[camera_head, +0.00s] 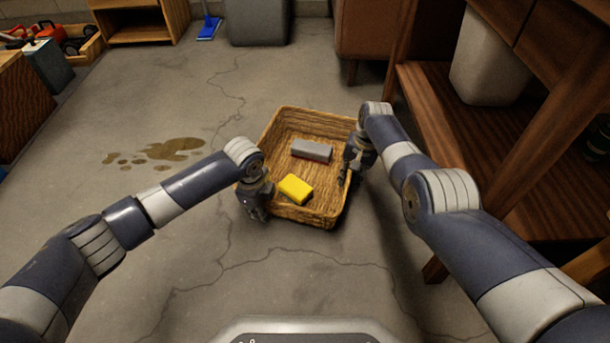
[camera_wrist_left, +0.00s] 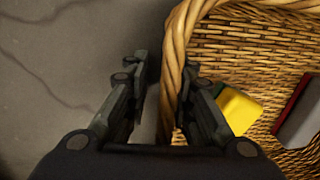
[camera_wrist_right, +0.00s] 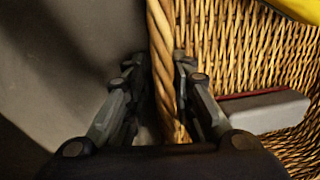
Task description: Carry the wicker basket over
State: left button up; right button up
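The wicker basket (camera_head: 328,121) is on the concrete floor ahead of me. It holds a yellow block (camera_head: 295,188) and a grey block (camera_head: 311,151) with a dark red underside. My left gripper (camera_head: 257,200) is at the basket's left side. In the left wrist view its fingers are apart, one on each side of the woven rim (camera_wrist_left: 174,70), with a gap on the outer side. My right gripper (camera_head: 351,165) is at the right side. In the right wrist view its fingers also straddle the rim (camera_wrist_right: 163,70), looking apart; contact there is hard to judge.
A wooden bench with a shelf (camera_head: 470,130) stands close on the right, near my right arm. A grey bin (camera_head: 257,22) and a brown cabinet (camera_head: 367,28) stand behind the basket. A brown stain (camera_head: 172,149) marks the open floor at left. A blue dustpan (camera_head: 209,27) lies farther back.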

pick_arm(q)
jog(key=shift+d+r, duration=0.15)
pick_arm(e)
jog(key=shift+s+a, duration=0.1)
jog(key=shift+a, duration=0.1)
pick_arm(q)
jog(key=shift+r, duration=0.1)
jog(key=shift+r, duration=0.35)
pick_arm(e)
jog(key=shift+f, duration=0.1)
pick_arm(q)
notch_tip(320, 180, up, 11)
jog(key=s, duration=0.1)
jog(key=shift+s+a, duration=0.25)
jog(key=shift+s, duration=0.05)
pick_arm(e)
notch_tip(320, 180, up, 12)
jog(key=d, duration=0.1)
jog(key=shift+s+d, duration=0.3)
jog(key=shift+s, duration=0.05)
pick_arm(q)
jog(key=shift+f, duration=0.1)
